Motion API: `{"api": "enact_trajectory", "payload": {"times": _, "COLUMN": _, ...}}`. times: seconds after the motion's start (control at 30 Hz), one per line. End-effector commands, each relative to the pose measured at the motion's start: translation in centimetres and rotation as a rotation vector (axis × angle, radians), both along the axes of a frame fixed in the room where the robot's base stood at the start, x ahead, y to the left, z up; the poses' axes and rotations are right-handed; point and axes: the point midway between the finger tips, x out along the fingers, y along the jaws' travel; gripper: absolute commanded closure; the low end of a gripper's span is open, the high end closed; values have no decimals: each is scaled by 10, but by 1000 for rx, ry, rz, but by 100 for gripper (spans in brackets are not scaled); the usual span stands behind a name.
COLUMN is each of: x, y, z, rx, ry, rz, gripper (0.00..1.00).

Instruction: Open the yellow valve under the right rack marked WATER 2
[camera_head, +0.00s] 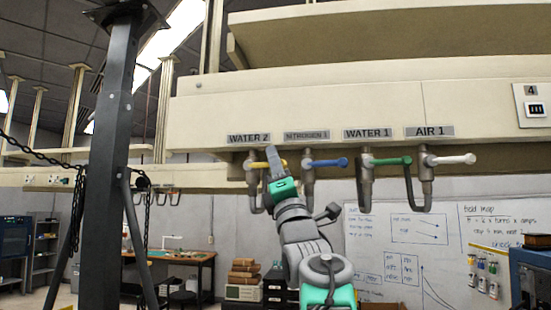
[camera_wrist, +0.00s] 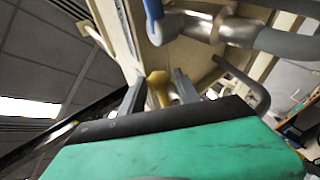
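The WATER 2 label (camera_head: 248,139) is on the front of the rack in the head view. Below it the yellow valve handle (camera_head: 258,165) sticks out from a grey pipe, partly hidden by my gripper (camera_head: 275,158). In the wrist view the rounded end of the yellow handle (camera_wrist: 160,90) shows between the two fingers of my gripper (camera_wrist: 158,91). The fingers are apart, with a visible gap on the left side of the handle. The lower part of the handle is hidden behind the gripper body.
A blue handle (camera_head: 329,162) is just right of my gripper, under a nitrogen label; it also shows in the wrist view (camera_wrist: 153,22). A green handle (camera_head: 392,161) and a white handle (camera_head: 455,159) follow. A dark post (camera_head: 108,170) stands at left.

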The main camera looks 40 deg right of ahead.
Motion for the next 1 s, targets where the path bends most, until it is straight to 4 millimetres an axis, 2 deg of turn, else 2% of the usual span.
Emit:
{"api": "enact_trajectory", "payload": {"times": 0.1, "x": 0, "y": 0, "z": -1, "rx": 0, "ry": 0, "rz": 0, "gripper": 62}}
{"api": "enact_trajectory", "payload": {"times": 0.57, "x": 0, "y": 0, "z": -1, "rx": 1, "ry": 0, "rz": 0, "gripper": 99}}
{"api": "enact_trajectory", "payload": {"times": 1.0, "x": 0, "y": 0, "z": -2, "rx": 2, "ry": 1, "rz": 0, "gripper": 100}}
